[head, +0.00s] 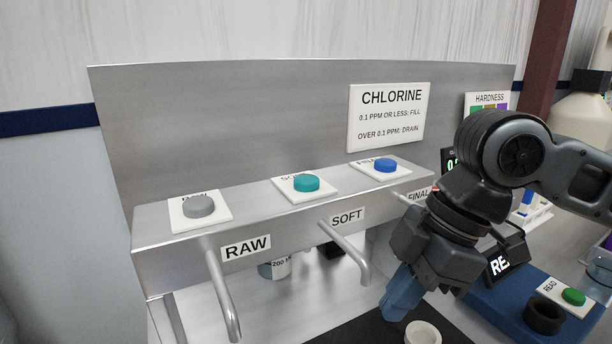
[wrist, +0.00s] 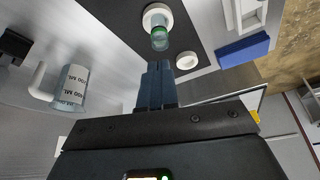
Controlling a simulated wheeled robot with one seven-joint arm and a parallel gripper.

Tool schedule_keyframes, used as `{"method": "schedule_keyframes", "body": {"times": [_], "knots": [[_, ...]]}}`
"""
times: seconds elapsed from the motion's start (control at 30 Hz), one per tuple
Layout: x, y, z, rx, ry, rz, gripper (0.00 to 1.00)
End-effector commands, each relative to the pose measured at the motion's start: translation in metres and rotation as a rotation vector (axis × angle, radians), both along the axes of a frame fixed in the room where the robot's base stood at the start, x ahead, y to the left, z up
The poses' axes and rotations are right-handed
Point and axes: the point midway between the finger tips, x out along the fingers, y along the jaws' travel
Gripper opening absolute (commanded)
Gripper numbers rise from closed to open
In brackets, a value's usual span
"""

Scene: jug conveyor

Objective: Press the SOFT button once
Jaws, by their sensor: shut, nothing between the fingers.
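The SOFT button (head: 306,183) is a teal round cap on a white plate, in the middle of the steel dispenser's ledge. The SOFT label (head: 347,217) and a bent spout are below it on the front face. My gripper (head: 396,308) is to the right of and below the button, in front of the dispenser, pointing down with blue fingers closed together. In the wrist view the closed fingers (wrist: 156,80) hold nothing. The gripper is well apart from the SOFT button, which does not show in the wrist view.
A grey RAW button (head: 199,206) and a blue button (head: 385,166) flank the teal one. The spouts stick out in front. A 200 ml jug (wrist: 70,88) stands below them. A dark mat holds a small vial (wrist: 159,36) and a white cap (wrist: 187,60). A blue device with a green button (head: 573,297) is at right.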

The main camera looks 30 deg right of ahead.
Motion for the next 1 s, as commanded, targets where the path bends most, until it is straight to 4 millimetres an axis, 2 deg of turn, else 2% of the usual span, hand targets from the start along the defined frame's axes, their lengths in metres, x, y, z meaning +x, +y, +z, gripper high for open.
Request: {"method": "schedule_keyframes", "body": {"times": [0.3,0.47,0.57,0.73,1.0], "knots": [[0.001,0.0,0.001,0.0,-0.003,0.001,0.0],[0.019,-0.001,0.019,-0.008,-0.048,0.015,0.0],[0.041,-0.001,0.042,-0.014,-0.105,0.034,0.0],[0.079,0.003,0.093,-0.017,-0.219,0.073,0.0],[0.129,0.02,0.169,0.01,-0.414,0.148,0.0]]}}
